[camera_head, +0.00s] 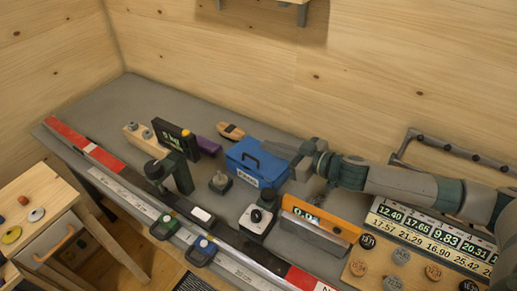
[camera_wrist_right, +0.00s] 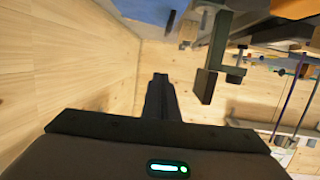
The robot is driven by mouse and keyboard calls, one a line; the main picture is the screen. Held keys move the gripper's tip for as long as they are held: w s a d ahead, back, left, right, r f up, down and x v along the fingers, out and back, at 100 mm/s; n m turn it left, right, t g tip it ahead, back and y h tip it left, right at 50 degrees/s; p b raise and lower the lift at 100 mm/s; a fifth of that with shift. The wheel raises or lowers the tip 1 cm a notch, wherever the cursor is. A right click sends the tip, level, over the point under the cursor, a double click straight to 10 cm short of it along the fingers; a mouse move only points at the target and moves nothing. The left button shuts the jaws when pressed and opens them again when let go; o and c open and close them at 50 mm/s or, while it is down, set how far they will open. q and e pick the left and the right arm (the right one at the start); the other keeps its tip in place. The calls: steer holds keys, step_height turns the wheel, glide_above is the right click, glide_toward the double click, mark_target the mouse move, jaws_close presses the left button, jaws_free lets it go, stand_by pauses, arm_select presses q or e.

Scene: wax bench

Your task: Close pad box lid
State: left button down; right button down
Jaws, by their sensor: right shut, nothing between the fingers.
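The blue pad box (camera_head: 248,172) stands on the grey bench, with a dark handle on its lid (camera_head: 262,158) and a pale label on its front. The lid looks down on the box, but I cannot tell whether it is fully seated. My right gripper (camera_head: 272,146) is at the box's back right corner, partly over the lid's edge; contact cannot be told. In the right wrist view its fingers (camera_wrist_right: 160,95) are together and empty, and a blue surface (camera_wrist_right: 150,8) shows at the top edge. My left gripper is not in view.
A dark green stand (camera_head: 179,172) and a purple block (camera_head: 208,146) are left of the box. A white device with a black knob (camera_head: 256,219) is in front. An orange-edged holder (camera_head: 320,220) and number board (camera_head: 430,238) are at right. The bench's back left is clear.

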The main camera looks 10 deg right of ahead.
mark_target(256, 169)
steer(key=w+a+f+p, duration=0.1)
steer(key=f, duration=0.1)
steer(key=w+a+f+p, duration=0.1)
steer(key=w+a, duration=0.1)
steer(key=shift+w+f, duration=0.3)
steer(key=shift+f, duration=0.75)
steer(key=shift+f, duration=0.1)
steer(key=shift+s+a+f, duration=0.2)
steer(key=shift+a+f, duration=0.05)
steer(key=shift+f, duration=0.25)
steer(key=shift+s+a+f, duration=0.2)
steer(key=shift+a+f, duration=0.05)
steer(key=shift+f, duration=0.25)
steer(key=shift+r, duration=0.15)
